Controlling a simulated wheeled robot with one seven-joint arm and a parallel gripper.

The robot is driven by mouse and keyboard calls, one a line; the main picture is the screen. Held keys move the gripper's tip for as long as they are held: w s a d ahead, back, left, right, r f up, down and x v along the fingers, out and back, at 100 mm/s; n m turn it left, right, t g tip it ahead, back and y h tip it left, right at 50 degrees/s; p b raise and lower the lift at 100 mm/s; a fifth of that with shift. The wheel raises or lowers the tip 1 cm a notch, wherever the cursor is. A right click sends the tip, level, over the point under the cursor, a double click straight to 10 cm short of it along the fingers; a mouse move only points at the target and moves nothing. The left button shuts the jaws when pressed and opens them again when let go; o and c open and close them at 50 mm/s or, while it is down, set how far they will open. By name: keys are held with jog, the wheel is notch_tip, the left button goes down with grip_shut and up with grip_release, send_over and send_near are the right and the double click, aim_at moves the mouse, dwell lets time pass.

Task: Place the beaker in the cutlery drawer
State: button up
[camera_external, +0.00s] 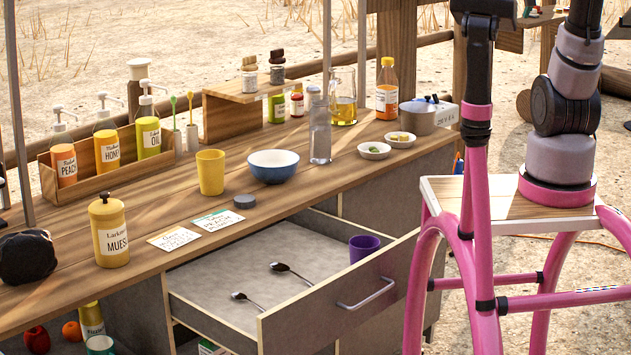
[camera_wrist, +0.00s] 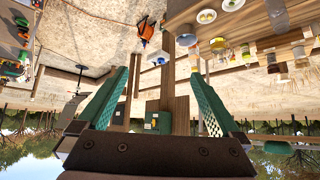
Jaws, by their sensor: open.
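A yellow beaker-like cup (camera_external: 210,172) stands upright on the wooden counter, left of a blue bowl. A purple beaker-like cup (camera_external: 364,248) stands inside the open cutlery drawer (camera_external: 265,268), near its right end. Two dark spoons (camera_external: 293,270) lie on the drawer's pale floor. My gripper (camera_wrist: 160,72) shows in the wrist view with its two green fingers wide apart and nothing between them. It is out of frame in the external view, where my arm rises at the right. Neither cup can be made out in the wrist view.
Near the yellow cup are the blue bowl (camera_external: 273,167), a dark round lid (camera_external: 244,202), two cards (camera_external: 216,220) and a glass bottle (camera_external: 320,135). A yellow muesli jar (camera_external: 109,230) stands further left. The drawer front (camera_external: 340,300) juts out; its middle floor is mostly free.

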jog(key=s+a+m+g+y, duration=0.1)
jog(key=s+a+m+y, duration=0.1)
jog(key=s, duration=1.3)
jog(key=shift+a+r+m+g, duration=0.2)
jog(key=shift+a+m+g, duration=0.1)
jog(key=shift+a+m, duration=0.4)
